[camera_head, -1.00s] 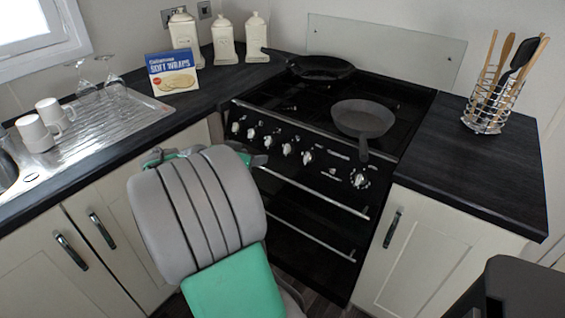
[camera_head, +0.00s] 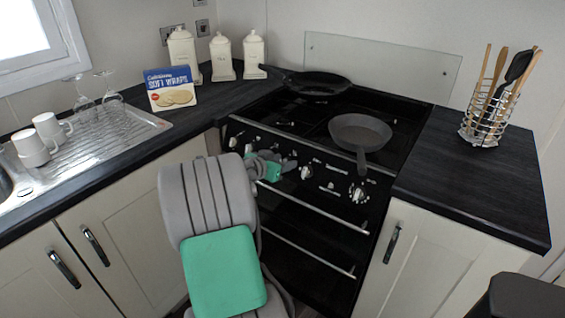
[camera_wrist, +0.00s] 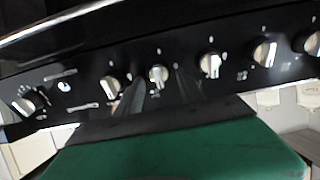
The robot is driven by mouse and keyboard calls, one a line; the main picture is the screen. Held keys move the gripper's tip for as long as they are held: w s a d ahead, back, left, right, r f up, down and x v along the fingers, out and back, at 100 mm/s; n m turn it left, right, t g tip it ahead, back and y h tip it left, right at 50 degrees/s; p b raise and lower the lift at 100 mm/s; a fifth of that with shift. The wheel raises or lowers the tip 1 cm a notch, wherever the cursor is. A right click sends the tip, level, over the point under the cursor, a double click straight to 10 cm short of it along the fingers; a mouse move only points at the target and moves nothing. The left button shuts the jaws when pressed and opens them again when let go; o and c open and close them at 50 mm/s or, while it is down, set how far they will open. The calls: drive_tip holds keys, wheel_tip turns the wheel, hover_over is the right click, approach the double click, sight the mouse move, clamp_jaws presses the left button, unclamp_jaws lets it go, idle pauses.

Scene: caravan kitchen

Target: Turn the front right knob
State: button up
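The front right knob (camera_head: 357,194) is the rightmost silver knob on the black stove's control panel, right of a gap with small switches. The wrist view appears upside down, so this knob (camera_wrist: 28,103) shows at its far left. My gripper (camera_head: 286,165) is in front of the panel, left of this knob and apart from it. In the wrist view my gripper's two dark fingers (camera_wrist: 158,92) are spread, with another knob (camera_wrist: 158,75) showing between them. I cannot tell how far the fingertips are from the panel. Part of the knob row is hidden behind my arm.
A frying pan (camera_head: 360,132) sits on the hob, its handle overhanging the panel near the right knob. A second pan (camera_head: 318,84) is behind. The oven door rail (camera_head: 320,207) runs below the knobs. A utensil holder (camera_head: 486,125) stands on the right counter.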

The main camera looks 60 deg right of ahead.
clamp_jaws()
drive_tip(key=shift+n, duration=0.3)
idle(0.3)
drive_tip(key=n+p, duration=0.1)
drive_tip(key=n, duration=0.2)
drive_tip(key=shift+w+r+n+p, duration=0.1)
drive_tip(key=shift+w+n+p, duration=0.05)
drive_tip(key=shift+n+p, duration=0.15)
drive_tip(key=shift+w+a+f+n+t+p, duration=0.15)
drive_tip(key=shift+n+p, duration=1.2)
drive_tip(key=shift+n, duration=0.95)
drive_tip(key=shift+w+d+f+n+t+p, duration=0.1)
drive_tip(key=shift+n+p, duration=1.25)
drive_tip(key=shift+n, duration=0.95)
drive_tip(key=shift+w+a+f+n+t+p, duration=0.15)
drive_tip(key=shift+n+p, duration=1.2)
drive_tip(key=shift+n, duration=0.95)
drive_tip(key=shift+s, duration=0.1)
